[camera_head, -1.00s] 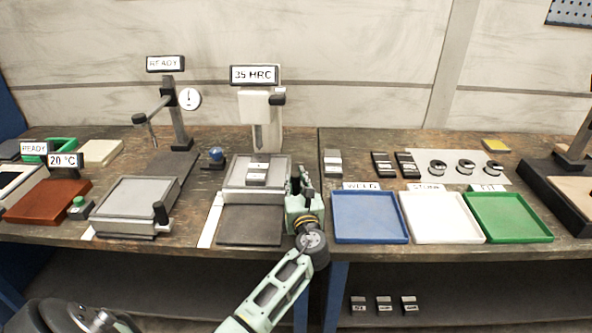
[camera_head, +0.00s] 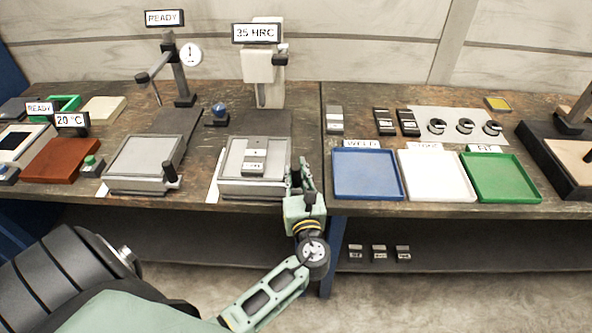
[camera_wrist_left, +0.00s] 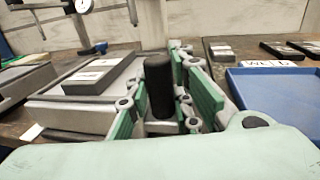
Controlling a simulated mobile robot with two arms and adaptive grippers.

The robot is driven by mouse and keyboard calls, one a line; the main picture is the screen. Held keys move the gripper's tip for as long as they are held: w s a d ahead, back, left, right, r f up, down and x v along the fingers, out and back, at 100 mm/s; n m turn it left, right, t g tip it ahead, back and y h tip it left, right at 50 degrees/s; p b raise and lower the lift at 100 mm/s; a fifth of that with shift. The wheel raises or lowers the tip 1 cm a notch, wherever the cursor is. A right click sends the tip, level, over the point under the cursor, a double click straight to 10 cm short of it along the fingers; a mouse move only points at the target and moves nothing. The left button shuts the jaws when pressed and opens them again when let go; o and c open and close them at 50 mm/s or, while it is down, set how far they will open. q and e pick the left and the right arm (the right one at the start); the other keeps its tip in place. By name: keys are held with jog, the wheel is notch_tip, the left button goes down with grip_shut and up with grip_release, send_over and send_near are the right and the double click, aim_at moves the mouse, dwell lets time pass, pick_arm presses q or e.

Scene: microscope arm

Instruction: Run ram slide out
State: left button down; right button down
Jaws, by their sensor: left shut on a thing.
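The grey slide (camera_head: 227,172) of the hardness tester (camera_head: 263,68), whose sign reads 35 HRC, stands at the front end of its dark bed (camera_head: 262,122). My left gripper (camera_head: 303,178) is at the slide's right front corner. In the left wrist view it is shut on a black upright handle (camera_wrist_left: 159,86) between its green pads. The handle is mostly hidden by the fingers in the head view. My right gripper is not in view.
A second grey slide (camera_head: 145,157) with a black handle stands left, below a gauge stand (camera_head: 182,70) signed READY. Blue (camera_head: 367,175), white (camera_head: 436,176) and green trays (camera_head: 502,178) stand close on the right. A blue knob (camera_head: 219,112) sits behind, between the two slides.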

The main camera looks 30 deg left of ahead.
pick_arm(q)
jog(key=shift+s+d+f, duration=0.1)
jog(key=shift+f, duration=0.1)
jog(key=c, duration=1.9)
grip_release()
jog(key=o, duration=0.3)
jog(key=shift+s+d+r, duration=0.1)
jog(key=shift+s, duration=0.1)
jog(key=shift+o, duration=0.3)
jog(key=shift+w, duration=0.1)
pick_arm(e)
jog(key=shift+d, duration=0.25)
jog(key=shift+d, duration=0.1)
pick_arm(q)
jog(key=v, duration=1.2)
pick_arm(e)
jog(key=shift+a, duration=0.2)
